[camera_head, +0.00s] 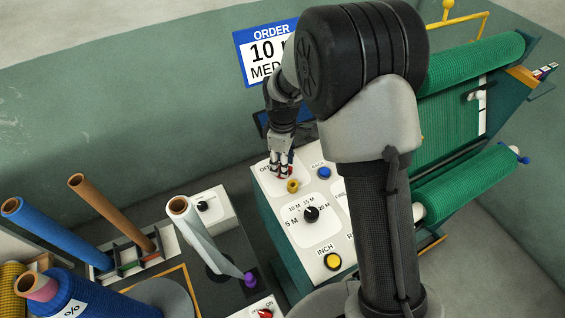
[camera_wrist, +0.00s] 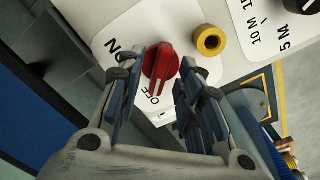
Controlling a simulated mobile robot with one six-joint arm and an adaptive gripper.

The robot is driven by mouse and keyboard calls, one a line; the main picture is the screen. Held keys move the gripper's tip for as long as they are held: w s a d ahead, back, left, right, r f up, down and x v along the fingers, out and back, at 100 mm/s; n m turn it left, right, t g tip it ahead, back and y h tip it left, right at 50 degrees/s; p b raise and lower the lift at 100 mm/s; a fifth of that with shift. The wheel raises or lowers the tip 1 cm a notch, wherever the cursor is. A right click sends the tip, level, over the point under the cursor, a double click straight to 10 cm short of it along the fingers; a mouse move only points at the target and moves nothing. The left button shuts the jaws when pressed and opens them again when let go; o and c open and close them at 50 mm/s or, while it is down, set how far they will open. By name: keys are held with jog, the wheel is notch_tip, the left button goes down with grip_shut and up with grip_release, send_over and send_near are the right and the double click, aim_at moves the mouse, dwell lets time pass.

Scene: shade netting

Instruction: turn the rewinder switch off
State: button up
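The red rotary switch (camera_wrist: 160,62) sits on a white plate between an N, the visible end of a partly hidden label, and an OFF label. The pale line on its handle runs toward OFF. In the head view the switch (camera_head: 287,174) is mostly hidden by my fingers, at the panel's far left corner. My gripper (camera_head: 280,172) is over it, pointing down. In the wrist view my gripper (camera_wrist: 166,60) has its two fingers apart, one on each side of the switch. Whether they touch it cannot be told.
A yellow ring-shaped button (camera_wrist: 209,40) stands close beside the switch. The panel also carries a blue button (camera_head: 324,172), a black dial (camera_head: 311,213) and a yellow button (camera_head: 333,261). Another red switch (camera_head: 265,313) is at the bottom. Green net rolls (camera_head: 465,185) lie right.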

notch_tip(320, 180, up, 11)
jog(key=shift+r, duration=0.15)
dwell(0.5)
